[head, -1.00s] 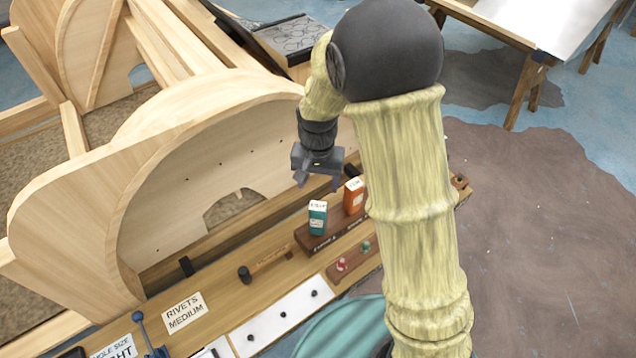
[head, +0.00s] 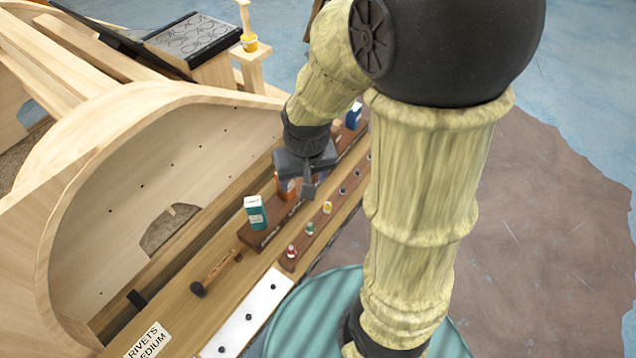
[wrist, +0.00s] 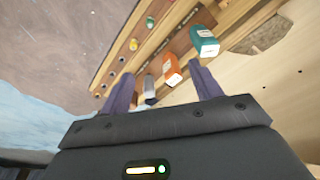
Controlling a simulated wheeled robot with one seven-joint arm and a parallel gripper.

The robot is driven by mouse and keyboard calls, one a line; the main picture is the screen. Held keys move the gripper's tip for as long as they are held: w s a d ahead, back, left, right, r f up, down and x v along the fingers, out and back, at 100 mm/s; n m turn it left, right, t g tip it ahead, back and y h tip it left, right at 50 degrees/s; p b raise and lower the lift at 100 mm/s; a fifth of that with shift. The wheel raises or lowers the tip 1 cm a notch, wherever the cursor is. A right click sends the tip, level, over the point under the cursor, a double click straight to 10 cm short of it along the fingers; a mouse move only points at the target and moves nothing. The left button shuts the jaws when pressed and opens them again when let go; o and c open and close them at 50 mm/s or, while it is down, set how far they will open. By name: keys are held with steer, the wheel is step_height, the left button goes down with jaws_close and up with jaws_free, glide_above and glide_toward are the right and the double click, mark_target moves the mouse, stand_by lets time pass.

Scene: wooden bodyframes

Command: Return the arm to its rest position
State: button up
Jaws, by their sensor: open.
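My gripper (head: 308,190) hangs at the end of my bent arm, over the bench strip with the small boxes in the head view. In the wrist view its two fingers (wrist: 162,88) stand apart with nothing held between them. A teal box (head: 255,212) stands on a dark wooden block to the left of the gripper, and it also shows in the wrist view (wrist: 205,42). An orange box (head: 282,187) is partly hidden behind the gripper in the head view and shows clearly in the wrist view (wrist: 171,70).
A pale wooden bodyframe (head: 130,190) stands close at the left. A hammer (head: 215,275) and a rivets label (head: 148,341) lie on the bench. A blue box (head: 354,115) stands behind the gripper. The brown floor (head: 560,230) at the right is clear.

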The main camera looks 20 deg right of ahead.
steer(key=shift+n+t, duration=0.3)
steer(key=s, duration=0.1)
steer(key=s+d, duration=0.2)
steer(key=shift+s+d+r, duration=0.1)
steer(key=shift+s+r, duration=0.1)
steer(key=shift+r, duration=0.15)
stand_by(0.6)
